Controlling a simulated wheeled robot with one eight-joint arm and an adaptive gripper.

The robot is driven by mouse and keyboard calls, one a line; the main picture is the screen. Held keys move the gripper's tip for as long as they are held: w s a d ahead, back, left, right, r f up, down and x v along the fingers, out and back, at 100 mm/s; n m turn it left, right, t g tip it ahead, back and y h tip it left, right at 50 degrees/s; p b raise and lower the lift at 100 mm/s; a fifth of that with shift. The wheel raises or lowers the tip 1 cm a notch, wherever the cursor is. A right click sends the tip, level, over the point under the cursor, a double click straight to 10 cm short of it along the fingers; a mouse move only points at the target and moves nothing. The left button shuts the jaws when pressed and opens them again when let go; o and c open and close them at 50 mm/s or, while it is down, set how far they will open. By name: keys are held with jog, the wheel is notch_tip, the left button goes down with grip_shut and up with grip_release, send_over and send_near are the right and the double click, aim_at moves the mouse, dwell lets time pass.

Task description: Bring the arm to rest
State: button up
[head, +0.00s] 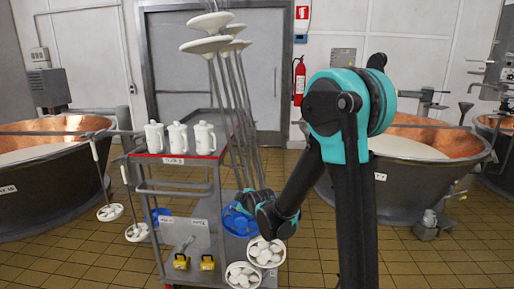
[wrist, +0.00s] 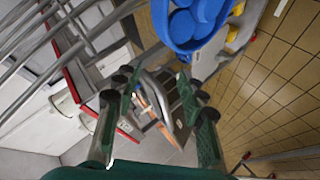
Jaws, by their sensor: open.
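My arm shows in the head view, with a teal and black joint high at the right of centre and a forearm sloping down left toward the grey trolley (head: 183,165). In that view the jaws cannot be made out beyond the wrist. In the wrist view my gripper (wrist: 155,77) has its two dark green fingers spread wide, with nothing held between them.
Three white jugs (head: 178,138) stand on the trolley's red-edged top. Yellow items (head: 181,261) sit on its lower shelf. Long-handled white discs (head: 210,22) rise beside it. Copper vats stand left (head: 48,180) and right (head: 400,175). Tiled floor (head: 75,262) is clear at front left.

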jog(key=s+d+f+m+g+h, duration=0.1)
jog(key=s+d+m+h, duration=0.1)
jog(key=s+d+m, duration=0.45)
jog(key=s+d+f+m+g+h, duration=0.1)
jog(key=s+d, duration=0.3)
jog(key=d, duration=0.5)
jog(key=s+d+f+m+g+h, duration=0.1)
jog(key=s+d+m, duration=0.3)
jog(key=s, duration=0.5)
jog(key=s+d+f+m+g+h, duration=0.1)
jog(key=s+d+f+m+g, duration=0.2)
jog(key=s+d, duration=0.4)
jog(key=shift+s+d+f+m, duration=0.3)
jog(key=shift+s+d+m, duration=0.15)
jog(key=shift+s, duration=0.65)
jog(key=shift+w+a, duration=0.1)
jog(key=shift+c, duration=0.3)
